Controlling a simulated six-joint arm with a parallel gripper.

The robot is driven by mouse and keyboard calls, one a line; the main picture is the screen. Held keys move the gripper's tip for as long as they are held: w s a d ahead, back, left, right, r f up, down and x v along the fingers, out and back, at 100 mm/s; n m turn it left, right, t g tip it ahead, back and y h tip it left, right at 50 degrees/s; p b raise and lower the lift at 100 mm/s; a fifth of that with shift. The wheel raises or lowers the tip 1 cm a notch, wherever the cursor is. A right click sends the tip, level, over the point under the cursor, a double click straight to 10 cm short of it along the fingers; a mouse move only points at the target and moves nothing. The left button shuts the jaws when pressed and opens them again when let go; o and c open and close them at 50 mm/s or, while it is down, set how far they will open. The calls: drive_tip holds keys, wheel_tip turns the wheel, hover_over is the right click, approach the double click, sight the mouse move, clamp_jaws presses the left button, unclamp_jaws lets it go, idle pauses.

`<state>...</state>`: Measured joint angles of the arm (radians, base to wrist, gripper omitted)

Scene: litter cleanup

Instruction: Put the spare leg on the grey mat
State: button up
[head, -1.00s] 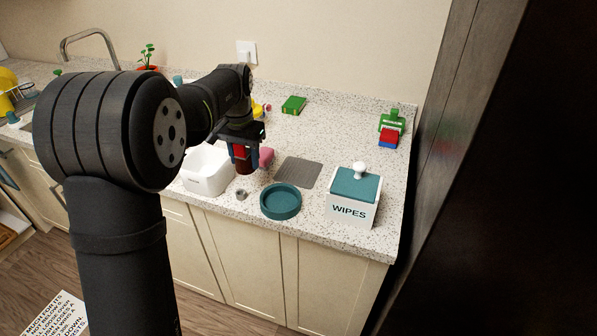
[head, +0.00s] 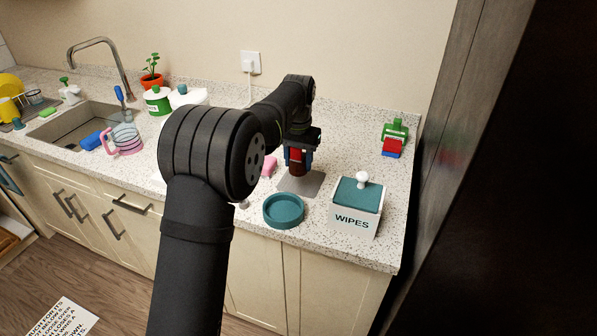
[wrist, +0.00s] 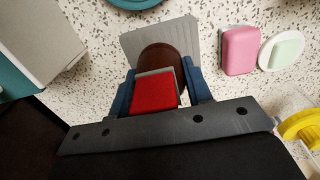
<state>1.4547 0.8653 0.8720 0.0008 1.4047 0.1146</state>
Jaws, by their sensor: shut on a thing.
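The spare leg (head: 297,170) is a dark brown, rounded piece below my gripper (head: 298,160) in the head view. In the wrist view the leg (wrist: 160,58) shows between the blue fingers of my gripper (wrist: 158,88), partly behind a red block-like part. My gripper is shut on the leg. The grey mat (head: 314,184) lies flat on the counter under and around the leg, and it shows behind the leg in the wrist view (wrist: 140,42). I cannot tell whether the leg's bottom touches the mat.
A teal round dish (head: 284,211) stands just in front of the mat, and a wipes box (head: 355,212) to its right. A pink block (head: 269,166) lies to the left. A green and red-blue item (head: 394,138) stands back right. Clear counter lies behind the mat.

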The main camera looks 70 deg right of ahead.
sight(298, 170)
drive_tip(key=shift+f, duration=1.9)
drive_tip(key=shift+f, duration=0.15)
drive_tip(key=o, duration=1.3)
wheel_tip(298, 170, up, 12)
drive_tip(key=shift+r, duration=0.15)
wheel_tip(298, 170, down, 12)
drive_tip(key=shift+r, duration=1.6)
